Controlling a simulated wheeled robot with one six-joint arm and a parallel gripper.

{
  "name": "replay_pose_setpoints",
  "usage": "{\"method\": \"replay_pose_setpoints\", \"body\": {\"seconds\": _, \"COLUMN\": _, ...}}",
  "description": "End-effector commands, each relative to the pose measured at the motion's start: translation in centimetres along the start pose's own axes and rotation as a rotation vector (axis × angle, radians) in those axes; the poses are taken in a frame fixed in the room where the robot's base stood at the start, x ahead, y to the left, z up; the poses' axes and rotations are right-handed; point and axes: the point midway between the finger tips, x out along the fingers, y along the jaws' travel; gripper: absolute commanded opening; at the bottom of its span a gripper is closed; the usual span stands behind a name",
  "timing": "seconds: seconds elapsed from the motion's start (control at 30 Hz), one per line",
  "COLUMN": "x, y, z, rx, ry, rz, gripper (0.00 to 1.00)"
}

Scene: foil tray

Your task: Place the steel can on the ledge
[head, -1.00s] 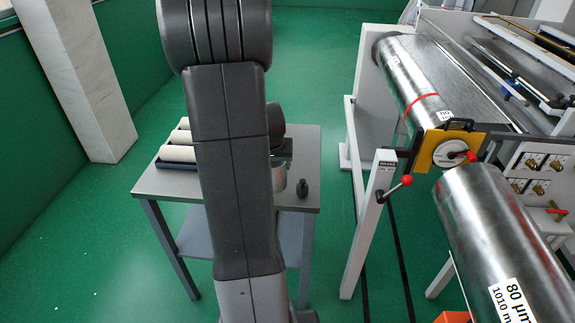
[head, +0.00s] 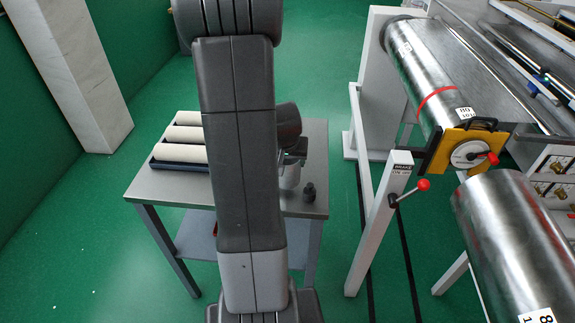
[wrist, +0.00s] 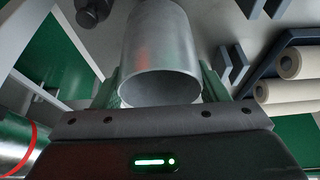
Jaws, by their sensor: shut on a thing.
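The steel can (wrist: 160,45) is a plain grey metal cylinder, its open end facing the wrist camera. My gripper (wrist: 160,88) is shut on it, with a green-tinted finger on each side. In the head view the can (head: 290,176) shows only in part, behind my arm, over the right part of the grey table (head: 180,192). I cannot tell whether it touches the tabletop. My gripper (head: 293,157) is mostly hidden there too. I cannot tell which surface is the ledge.
A small black knob-like object (head: 309,192) stands on the table close right of the can. White rolls (head: 180,153) lie in a dark rack at the table's left. A white post with a red-knobbed lever (head: 423,185) and large metal rollers (head: 515,245) stand to the right.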

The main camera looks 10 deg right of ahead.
Motion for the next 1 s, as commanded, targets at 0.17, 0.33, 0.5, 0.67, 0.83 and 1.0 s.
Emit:
{"method": "replay_pose_setpoints", "body": {"seconds": 0.17, "x": 1.9, "y": 0.0, "z": 0.8, "rx": -0.002, "ry": -0.002, "rz": 0.001, "gripper": 0.41}}
{"method": "replay_pose_setpoints", "body": {"seconds": 0.33, "x": 2.0, "y": 0.0, "z": 0.8, "rx": -0.001, "ry": 0.000, "rz": 0.000, "gripper": 0.41}}
{"method": "replay_pose_setpoints", "body": {"seconds": 0.5, "x": 2.2, "y": 0.0, "z": 0.9, "rx": -0.001, "ry": 0.001, "rz": 0.000, "gripper": 0.41}}
{"method": "replay_pose_setpoints", "body": {"seconds": 0.67, "x": 2.2, "y": 0.0, "z": 0.9, "rx": -0.001, "ry": 0.000, "rz": 0.000, "gripper": 0.83}}
{"method": "replay_pose_setpoints", "body": {"seconds": 0.83, "x": 2.2, "y": 0.0, "z": 0.9, "rx": -0.001, "ry": 0.000, "rz": 0.000, "gripper": 0.89}}
{"method": "replay_pose_setpoints", "body": {"seconds": 1.0, "x": 2.1, "y": 0.0, "z": 0.8, "rx": -0.001, "ry": 0.000, "rz": 0.000, "gripper": 0.89}}
